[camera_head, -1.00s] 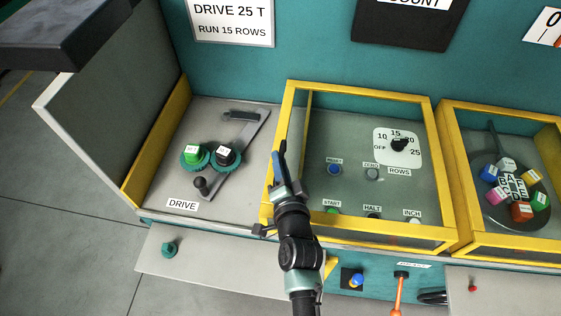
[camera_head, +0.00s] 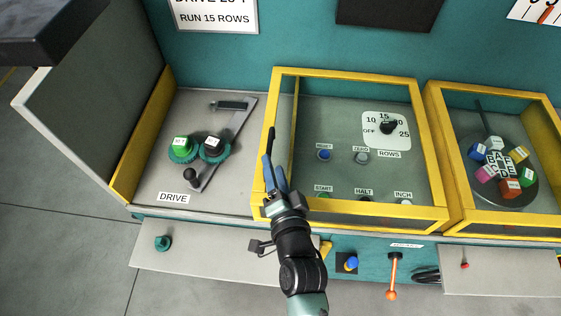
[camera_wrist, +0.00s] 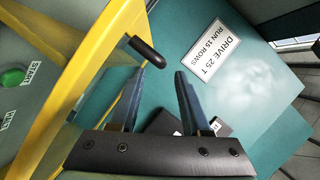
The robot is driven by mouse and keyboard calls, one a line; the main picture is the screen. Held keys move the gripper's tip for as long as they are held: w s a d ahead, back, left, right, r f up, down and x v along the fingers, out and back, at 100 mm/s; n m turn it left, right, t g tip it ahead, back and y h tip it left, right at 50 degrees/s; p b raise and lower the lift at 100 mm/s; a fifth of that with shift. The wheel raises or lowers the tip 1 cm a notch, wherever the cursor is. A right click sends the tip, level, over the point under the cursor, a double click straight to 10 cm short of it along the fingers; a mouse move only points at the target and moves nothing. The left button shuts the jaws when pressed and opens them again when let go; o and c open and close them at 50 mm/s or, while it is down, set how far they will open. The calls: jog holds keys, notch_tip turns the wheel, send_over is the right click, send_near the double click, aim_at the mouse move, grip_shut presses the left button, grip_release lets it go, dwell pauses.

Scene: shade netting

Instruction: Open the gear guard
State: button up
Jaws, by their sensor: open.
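The drive bay holds a green-topped gear (camera_head: 183,150) and a black-topped gear (camera_head: 214,149), both uncovered from above. A grey panel (camera_head: 95,125) stands at the bay's left, beside a yellow edge (camera_head: 142,140). I cannot tell for certain which part is the gear guard. My gripper (camera_head: 268,162) is open and empty at the left yellow side of the middle framed box (camera_head: 345,75). In the wrist view my gripper (camera_wrist: 169,70) has its fingers apart. A short black bar (camera_wrist: 146,52) projects from the yellow frame (camera_wrist: 88,60) just beyond the left fingertip; contact is unclear.
The middle box covers a ROWS dial (camera_head: 387,127) and several buttons. A right framed box holds a round plate (camera_head: 503,175) with coloured blocks. An orange lever (camera_head: 392,275) and a blue knob (camera_head: 351,263) are below. A grey shelf (camera_head: 215,255) lies in front.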

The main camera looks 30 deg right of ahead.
jog(key=b+v, duration=0.1)
jog(key=v, duration=0.5)
jog(key=shift+s, duration=0.35)
jog(key=shift+a, duration=0.1)
jog(key=w+a+r+n+t+y, duration=0.1)
jog(key=w+a+r+n+t, duration=0.2)
jog(key=r, duration=0.7)
jog(key=w+a+r+n+t+y+b, duration=0.1)
jog(key=w+a+r+n, duration=0.2)
jog(key=r, duration=0.7)
jog(key=w+a+r+n+t, duration=0.1)
jog(key=w+r+n+t, duration=0.3)
jog(key=r, duration=0.6)
jog(key=s+a+r+n+t+y, duration=0.1)
jog(key=s+a+r+n+t, duration=0.1)
jog(key=r, duration=1)
jog(key=s+a+r+n+t+y, duration=0.1)
jog(key=s+a+r, duration=0.4)
jog(key=r, duration=0.7)
jog(key=shift+s+r+n+t, duration=0.2)
jog(key=shift+s+n+t, duration=0.55)
jog(key=shift+n, duration=0.15)
jog(key=shift+d, duration=0.1)
